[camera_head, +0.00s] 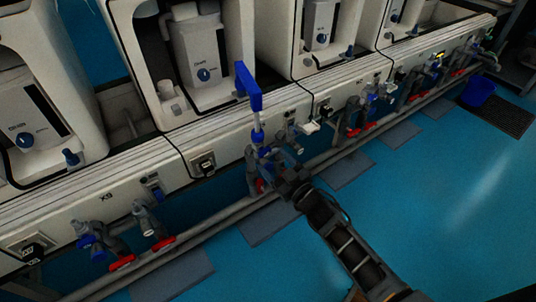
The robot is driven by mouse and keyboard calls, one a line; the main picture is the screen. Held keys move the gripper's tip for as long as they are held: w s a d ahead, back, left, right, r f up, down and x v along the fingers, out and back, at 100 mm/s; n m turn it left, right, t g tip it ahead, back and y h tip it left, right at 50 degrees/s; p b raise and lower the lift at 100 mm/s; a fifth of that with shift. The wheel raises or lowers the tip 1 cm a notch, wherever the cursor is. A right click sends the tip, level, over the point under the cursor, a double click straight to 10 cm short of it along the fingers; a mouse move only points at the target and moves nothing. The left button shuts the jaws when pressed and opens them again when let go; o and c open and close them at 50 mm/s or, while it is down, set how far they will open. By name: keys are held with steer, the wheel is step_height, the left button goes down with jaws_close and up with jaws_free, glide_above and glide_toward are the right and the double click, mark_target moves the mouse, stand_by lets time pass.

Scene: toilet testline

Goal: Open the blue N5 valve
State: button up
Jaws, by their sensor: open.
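A blue fitting (262,153) sits on the pipework below the bench front, at the middle of the view. A white stem rises from it to a tall blue handle-like piece (250,86). Other blue-topped valves (90,240) show at the lower left, and more stand further right. No N5 label is readable, so I cannot tell which one is N5. My gripper (284,182) is at the pipework just below and right of the central blue fitting. It is open; its fingers are small and dark, and I cannot tell whether they touch anything.
A grey pipe rail (225,222) runs along the bench front, with several red-handled valves (122,263) near it. White toilet units (195,60) stand behind. Grey mats (275,220) lie on the blue floor, which is open at the right. A blue bin (478,92) stands far right.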

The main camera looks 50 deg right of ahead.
mark_target(267, 154)
steer(key=shift+v, duration=1.05)
steer(key=shift+f, duration=0.1)
steer(key=b+x, duration=0.5)
steer(key=b, duration=0.2)
steer(key=shift+w+d, duration=0.1)
steer(key=shift+w, duration=0.1)
steer(key=shift+c, duration=0.3)
steer(key=c, duration=1)
